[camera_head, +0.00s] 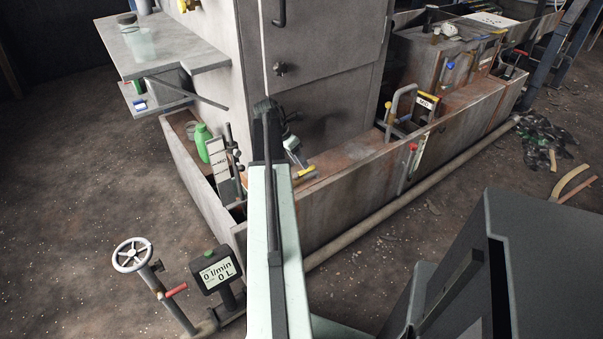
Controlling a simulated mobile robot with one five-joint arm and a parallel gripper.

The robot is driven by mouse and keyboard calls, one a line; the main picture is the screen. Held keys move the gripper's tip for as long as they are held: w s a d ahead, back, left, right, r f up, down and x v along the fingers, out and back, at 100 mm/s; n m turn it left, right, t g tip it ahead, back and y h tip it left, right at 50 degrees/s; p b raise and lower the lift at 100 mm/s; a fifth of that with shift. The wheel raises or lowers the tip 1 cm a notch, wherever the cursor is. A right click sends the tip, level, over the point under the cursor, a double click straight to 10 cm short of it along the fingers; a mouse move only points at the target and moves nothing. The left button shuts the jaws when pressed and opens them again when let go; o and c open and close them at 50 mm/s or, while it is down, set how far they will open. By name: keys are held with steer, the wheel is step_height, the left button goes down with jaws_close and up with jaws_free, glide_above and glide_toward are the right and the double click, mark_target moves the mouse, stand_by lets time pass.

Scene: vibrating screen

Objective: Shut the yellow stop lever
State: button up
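My arm reaches up the middle of the picture. My gripper (295,153) is at its end, small and partly hidden by the arm, low in front of the grey cabinet. I cannot tell whether its fingers are open or shut. A small yellow piece (306,172) shows just below the gripper, over the rusty trough; I cannot tell whether they touch. Another yellow part (187,5) sits on the cabinet wall at the top edge, cut off by the frame. A grey bent handle with a yellow end (388,106) stands right of the cabinet. None is clearly identifiable as the stop lever.
A grey cabinet (325,90) stands behind the trough wall (345,200). A green bottle (202,142) is in the trough. A handwheel valve (132,255) and a flow display (216,270) stand at front left. A pipe (400,208) runs along the floor. The left floor is open.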

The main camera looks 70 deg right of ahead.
mark_target(304, 172)
steer(key=b+x, duration=0.2)
steer(key=x, duration=0.1)
steer(key=shift+f, duration=0.3)
steer(key=shift+r, duration=0.15)
jaws_close()
steer(key=shift+w, duration=0.1)
stand_by(0.8)
